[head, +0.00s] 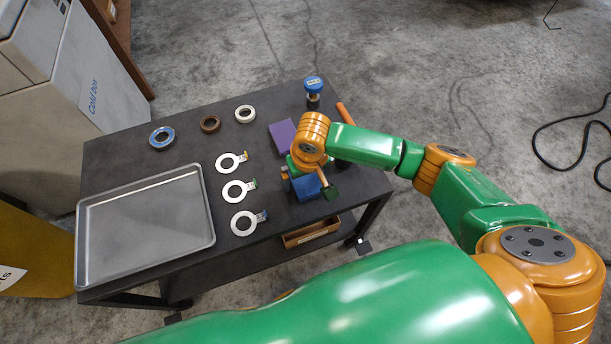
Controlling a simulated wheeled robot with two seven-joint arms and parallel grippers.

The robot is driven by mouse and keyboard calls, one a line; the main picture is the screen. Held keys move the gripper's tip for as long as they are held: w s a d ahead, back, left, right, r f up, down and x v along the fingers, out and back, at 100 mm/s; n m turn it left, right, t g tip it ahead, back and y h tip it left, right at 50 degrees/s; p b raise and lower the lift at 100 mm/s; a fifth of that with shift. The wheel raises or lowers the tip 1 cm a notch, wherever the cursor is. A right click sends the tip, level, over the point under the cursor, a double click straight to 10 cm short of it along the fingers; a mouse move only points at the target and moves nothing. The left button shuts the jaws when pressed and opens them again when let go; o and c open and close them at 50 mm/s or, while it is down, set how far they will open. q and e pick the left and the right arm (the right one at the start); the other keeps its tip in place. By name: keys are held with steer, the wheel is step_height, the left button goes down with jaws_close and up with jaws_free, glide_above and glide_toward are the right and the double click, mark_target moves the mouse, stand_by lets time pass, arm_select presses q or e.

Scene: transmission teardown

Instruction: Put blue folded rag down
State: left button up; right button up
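The blue folded rag (307,188) is at the right front part of the dark table (268,242). My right gripper (311,186) reaches in from the right and points down over the rag. Its fingers show on either side of the rag and appear shut on it. The gripper body and wrist hide part of the rag. I cannot tell whether the rag's underside touches the table. My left gripper is not in view.
A purple block (283,135) lies behind the gripper, near a blue-capped item (313,88) and an orange handle (345,114). Tagged rings (240,190) lie left of the rag. Other rings (210,124) sit at the back. A metal tray (145,228) fills the table's left.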

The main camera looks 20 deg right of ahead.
mark_target(308, 187)
steer(key=shift+r, duration=0.1)
step_height(308, 187, up, 12)
steer(key=s+p, duration=0.2)
steer(key=p, duration=0.2)
